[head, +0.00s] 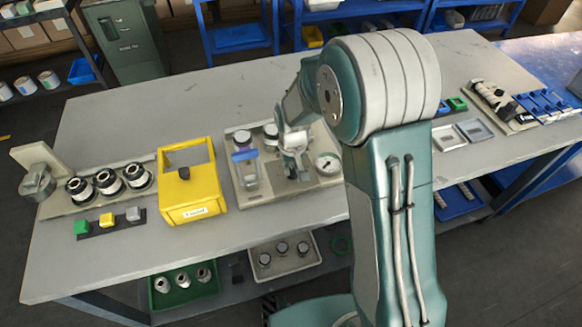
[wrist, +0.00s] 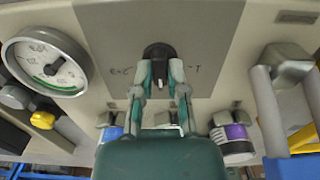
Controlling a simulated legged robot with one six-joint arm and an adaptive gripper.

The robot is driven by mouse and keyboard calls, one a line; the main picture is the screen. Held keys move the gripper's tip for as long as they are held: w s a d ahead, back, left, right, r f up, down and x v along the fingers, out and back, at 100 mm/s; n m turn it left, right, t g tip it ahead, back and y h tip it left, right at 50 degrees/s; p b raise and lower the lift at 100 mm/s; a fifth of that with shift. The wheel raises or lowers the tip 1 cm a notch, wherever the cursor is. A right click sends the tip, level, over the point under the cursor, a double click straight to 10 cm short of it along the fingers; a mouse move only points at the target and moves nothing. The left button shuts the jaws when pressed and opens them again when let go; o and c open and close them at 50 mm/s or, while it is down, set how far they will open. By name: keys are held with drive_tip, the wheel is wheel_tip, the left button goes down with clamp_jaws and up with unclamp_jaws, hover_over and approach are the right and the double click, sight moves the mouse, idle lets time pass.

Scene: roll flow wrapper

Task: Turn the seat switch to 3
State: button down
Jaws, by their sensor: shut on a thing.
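The seat switch is a black rotary knob (wrist: 157,50) on a grey panel plate in the wrist view. Faint marks stand on its left and right, too small to read surely. My gripper (wrist: 158,78) is shut on the knob, with one teal finger on each side. A small pale mark shows on the knob between the fingers, towards the bottom of the picture. In the head view my gripper (head: 292,172) is low over the grey panel board (head: 318,184), and it hides the knob there.
A round gauge (wrist: 46,62) is beside the switch; it also shows in the head view (head: 328,164). A yellow box (head: 188,192) is left of the board. Bare table lies in front.

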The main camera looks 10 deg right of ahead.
sight(292, 170)
drive_tip(key=shift+s+f, duration=0.15)
drive_tip(key=shift+s, duration=0.1)
drive_tip(key=c, duration=0.7)
unclamp_jaws()
drive_tip(key=shift+o, duration=0.2)
drive_tip(key=shift+w, duration=0.1)
drive_tip(key=shift+r, duration=0.4)
wheel_tip(292, 170, up, 11)
drive_tip(key=shift+r, duration=0.15)
drive_tip(key=shift+r, duration=0.1)
